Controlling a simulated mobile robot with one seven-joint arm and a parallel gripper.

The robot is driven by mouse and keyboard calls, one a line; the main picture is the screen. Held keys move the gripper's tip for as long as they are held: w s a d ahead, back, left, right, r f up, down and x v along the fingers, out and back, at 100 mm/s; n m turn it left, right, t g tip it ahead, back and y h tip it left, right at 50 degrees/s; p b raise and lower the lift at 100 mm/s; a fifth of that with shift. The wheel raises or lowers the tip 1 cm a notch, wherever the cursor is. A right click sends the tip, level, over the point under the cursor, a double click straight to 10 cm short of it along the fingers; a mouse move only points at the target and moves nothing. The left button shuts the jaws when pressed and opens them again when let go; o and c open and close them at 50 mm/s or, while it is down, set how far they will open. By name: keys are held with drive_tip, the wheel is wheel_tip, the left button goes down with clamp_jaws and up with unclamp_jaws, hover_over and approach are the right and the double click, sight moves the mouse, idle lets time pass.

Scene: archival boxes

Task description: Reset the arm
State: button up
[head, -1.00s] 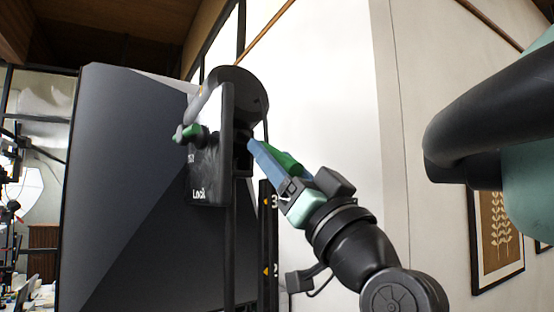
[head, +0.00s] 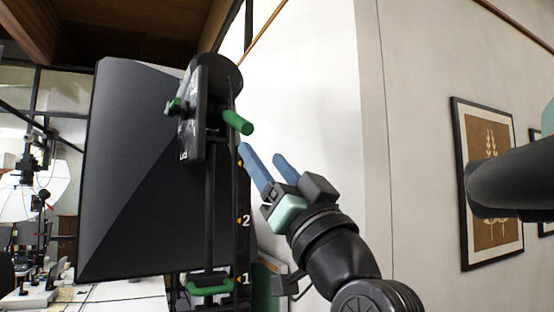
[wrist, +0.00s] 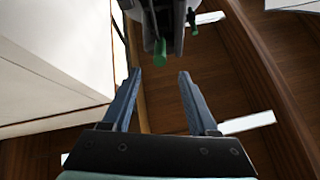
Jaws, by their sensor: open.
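My gripper (head: 262,160) is open and empty, its two blue fingers spread apart and pointing up and left in the head view. In the wrist view my gripper (wrist: 155,80) shows both fingers with clear space between them. A green handle (head: 238,122) sticks out from the dark mechanism on the black stand, just beyond the fingertips. The same green handle (wrist: 160,52) shows ahead of the fingers in the wrist view, apart from them.
A large dark panel (head: 135,170) is at the left of the stand. The stand's post carries number marks, and a lower green handle (head: 210,287) sits near its foot. A white wall (head: 310,110) is behind my arm. A framed picture (head: 488,180) hangs at right.

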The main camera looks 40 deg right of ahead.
drive_tip(key=shift+w+f, duration=0.1)
drive_tip(key=shift+w, duration=0.15)
drive_tip(key=shift+s, duration=0.1)
drive_tip(key=a+f+n+y, duration=0.1)
drive_tip(key=a+f, duration=0.1)
drive_tip(key=a, duration=0.6)
drive_tip(key=a+f+n+y, duration=0.2)
drive_tip(key=a, duration=0.7)
drive_tip(key=s+a+f+t, duration=0.1)
drive_tip(key=s+a+t, duration=0.1)
drive_tip(key=s+a, duration=0.7)
drive_tip(key=shift+s+a+f+n, duration=0.2)
drive_tip(key=shift+s+a+n, duration=0.15)
drive_tip(key=shift+a, duration=0.3)
